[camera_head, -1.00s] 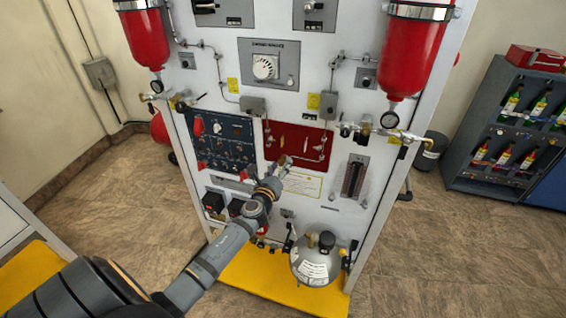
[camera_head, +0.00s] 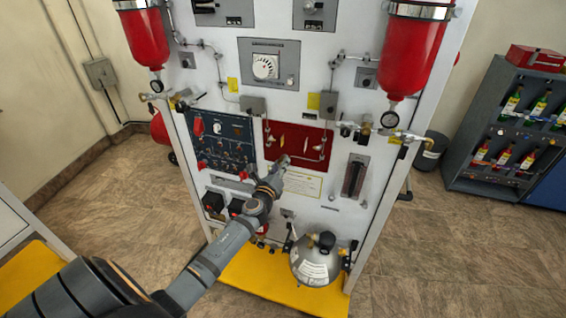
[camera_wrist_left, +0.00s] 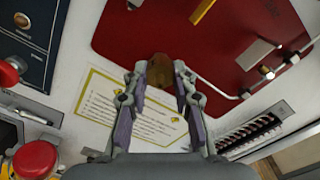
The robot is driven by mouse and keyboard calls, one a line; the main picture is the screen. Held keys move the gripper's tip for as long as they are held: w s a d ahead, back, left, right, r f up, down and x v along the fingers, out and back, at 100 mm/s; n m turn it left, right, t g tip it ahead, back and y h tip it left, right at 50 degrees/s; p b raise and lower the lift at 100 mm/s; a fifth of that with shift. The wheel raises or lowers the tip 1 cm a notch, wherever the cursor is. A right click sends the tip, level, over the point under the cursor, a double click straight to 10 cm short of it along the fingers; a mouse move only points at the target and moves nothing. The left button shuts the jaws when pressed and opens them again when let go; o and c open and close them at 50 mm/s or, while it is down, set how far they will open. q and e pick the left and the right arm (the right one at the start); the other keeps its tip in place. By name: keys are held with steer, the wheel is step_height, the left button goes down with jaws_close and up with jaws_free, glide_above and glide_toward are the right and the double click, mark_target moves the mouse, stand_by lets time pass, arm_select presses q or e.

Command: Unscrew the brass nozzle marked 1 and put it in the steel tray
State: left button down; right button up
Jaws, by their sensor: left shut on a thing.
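My left gripper (camera_head: 284,160) is at the lower edge of the red panel (camera_head: 298,133) on the white trainer board. In the left wrist view its two fingers (camera_wrist_left: 159,76) are closed on a small brass nozzle (camera_wrist_left: 159,68), whose mark I cannot read. The nozzle shows against the red panel (camera_wrist_left: 130,25); I cannot tell whether it is clear of the panel. Another slim brass-coloured piece (camera_wrist_left: 203,11) is on the panel above it. I cannot make out a steel tray. My right gripper is not in view.
A bent metal pipe (camera_wrist_left: 212,82) with a fitting runs on the panel right of the fingers. A printed label (camera_head: 303,184) is below the panel. Red cylinders (camera_head: 413,55) flank the board, and a silver tank (camera_head: 315,262) stands at its foot on a yellow base.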

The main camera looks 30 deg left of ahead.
arm_select(q)
steer(key=shift+f+n+b, duration=0.2)
steer(key=shift+n+b, duration=0.1)
steer(key=shift+n, duration=0.6)
steer(key=shift+r+n, duration=0.1)
steer(key=shift+n, duration=0.3)
steer(key=shift+r, duration=0.1)
steer(key=shift+f+n+b, duration=0.2)
steer(key=shift+n+b, duration=0.3)
steer(key=shift+n, duration=0.9)
steer(key=shift+r+n, duration=0.2)
steer(key=shift+n, duration=0.2)
steer(key=shift+b, duration=0.3)
